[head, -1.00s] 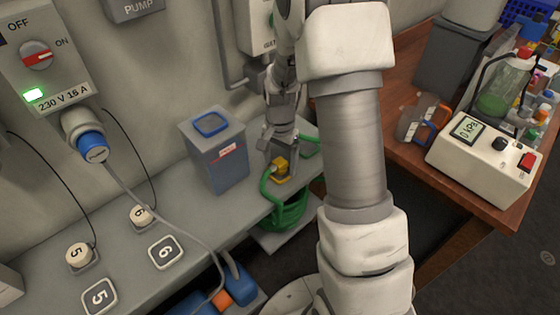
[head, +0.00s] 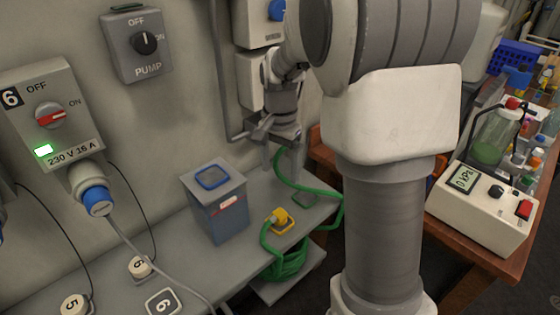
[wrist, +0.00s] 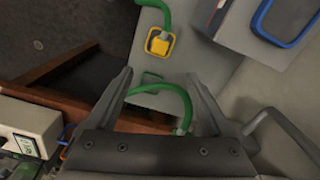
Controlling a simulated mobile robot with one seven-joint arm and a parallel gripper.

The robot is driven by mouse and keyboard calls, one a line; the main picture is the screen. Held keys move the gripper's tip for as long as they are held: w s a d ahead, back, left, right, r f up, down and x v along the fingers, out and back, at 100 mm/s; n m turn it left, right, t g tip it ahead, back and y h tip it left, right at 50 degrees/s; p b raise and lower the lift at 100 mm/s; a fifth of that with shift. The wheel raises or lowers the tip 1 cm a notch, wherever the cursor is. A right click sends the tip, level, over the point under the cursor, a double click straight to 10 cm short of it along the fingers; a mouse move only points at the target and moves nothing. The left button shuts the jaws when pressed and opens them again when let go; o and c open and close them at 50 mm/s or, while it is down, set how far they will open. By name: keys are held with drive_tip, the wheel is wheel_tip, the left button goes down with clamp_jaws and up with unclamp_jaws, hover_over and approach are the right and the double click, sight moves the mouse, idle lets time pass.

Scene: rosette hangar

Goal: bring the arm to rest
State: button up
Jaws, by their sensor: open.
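My gripper (head: 284,143) hangs above the grey bench, clear of the yellow plug, with its fingers pointing down. In the wrist view its two fingers (wrist: 159,76) stand wide apart with nothing clamped between them. The yellow plug (head: 281,217) sits in a yellow-framed square on the bench; it also shows ahead of the fingers in the wrist view (wrist: 158,42). A green hose (head: 288,262) lies coiled below the bench edge. A length of green hose also curves below the gripper; where its end goes is hidden by the gripper.
The wall carries a switch box (head: 50,115) with a blue plug and a pump switch (head: 139,45). A wooden table (head: 470,275) at right holds a meter box (head: 482,220) and bottles.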

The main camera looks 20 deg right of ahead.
drive_tip(key=shift+r, duration=0.55)
drive_tip(key=s+a+r+n+t, duration=0.2)
drive_tip(key=s+r+n, duration=0.2)
drive_tip(key=s, duration=0.6)
drive_tip(key=s+a+r+n+t, duration=0.3)
drive_tip(key=s+r+n, duration=0.2)
drive_tip(key=s, duration=0.5)
drive_tip(key=shift+r+n+t, duration=0.3)
drive_tip(key=shift+n, duration=0.4)
drive_tip(key=shift+s, duration=0.15)
